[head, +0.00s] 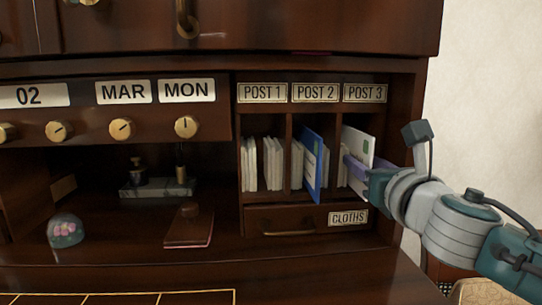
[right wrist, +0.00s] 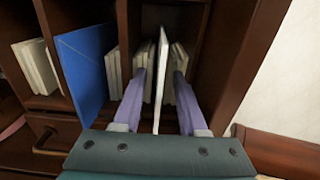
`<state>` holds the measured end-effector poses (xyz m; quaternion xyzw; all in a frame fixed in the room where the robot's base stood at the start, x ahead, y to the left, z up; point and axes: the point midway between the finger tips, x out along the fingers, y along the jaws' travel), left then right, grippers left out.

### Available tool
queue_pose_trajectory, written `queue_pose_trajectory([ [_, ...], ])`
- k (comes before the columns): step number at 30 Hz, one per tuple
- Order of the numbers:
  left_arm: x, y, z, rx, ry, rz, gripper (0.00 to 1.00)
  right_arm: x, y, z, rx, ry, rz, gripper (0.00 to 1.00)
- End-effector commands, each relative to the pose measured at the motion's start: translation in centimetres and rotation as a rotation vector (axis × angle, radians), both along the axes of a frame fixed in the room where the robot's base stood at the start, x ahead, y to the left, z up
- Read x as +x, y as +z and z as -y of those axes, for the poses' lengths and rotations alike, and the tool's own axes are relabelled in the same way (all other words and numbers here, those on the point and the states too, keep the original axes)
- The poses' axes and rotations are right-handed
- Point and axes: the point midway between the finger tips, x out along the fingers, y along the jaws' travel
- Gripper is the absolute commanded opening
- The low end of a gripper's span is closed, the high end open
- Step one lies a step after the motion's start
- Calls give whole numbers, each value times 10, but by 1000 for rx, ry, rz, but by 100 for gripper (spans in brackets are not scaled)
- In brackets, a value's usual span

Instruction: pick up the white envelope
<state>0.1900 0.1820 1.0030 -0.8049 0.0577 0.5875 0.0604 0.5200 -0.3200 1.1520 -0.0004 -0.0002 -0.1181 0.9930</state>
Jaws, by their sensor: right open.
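The white envelope (head: 358,143) stands upright in the POST 3 slot and sticks out toward me. In the right wrist view the white envelope (right wrist: 162,72) shows nearly edge-on between two purple fingers. My right gripper (head: 354,168) is at the mouth of that slot. In the right wrist view my right gripper (right wrist: 159,78) is open, with one finger on each side of the envelope and a gap visible on both sides. My left gripper is not in view.
A blue envelope (head: 314,160) sticks out of POST 2. Several pale envelopes (head: 264,163) fill POST 1. A CLOTHS drawer (head: 290,220) lies below. Dark wooden dividers (head: 287,140) flank the slots. A glass globe (head: 66,231) and a stamp block (head: 189,227) stand left.

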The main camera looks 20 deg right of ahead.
Motion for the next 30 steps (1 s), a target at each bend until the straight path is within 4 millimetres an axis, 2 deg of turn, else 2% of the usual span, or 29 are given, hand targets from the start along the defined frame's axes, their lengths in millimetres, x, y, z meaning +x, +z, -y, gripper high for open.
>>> queue_pose_trajectory([
  [8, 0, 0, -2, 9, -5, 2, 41, 3, 0, 1, 0, 1, -1, 41],
  [19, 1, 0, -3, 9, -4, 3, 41, 3, 0, 1, 1, 1, 0, 1],
  [30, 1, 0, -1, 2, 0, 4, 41, 3, 0, 1, 1, 1, 0, 0],
])
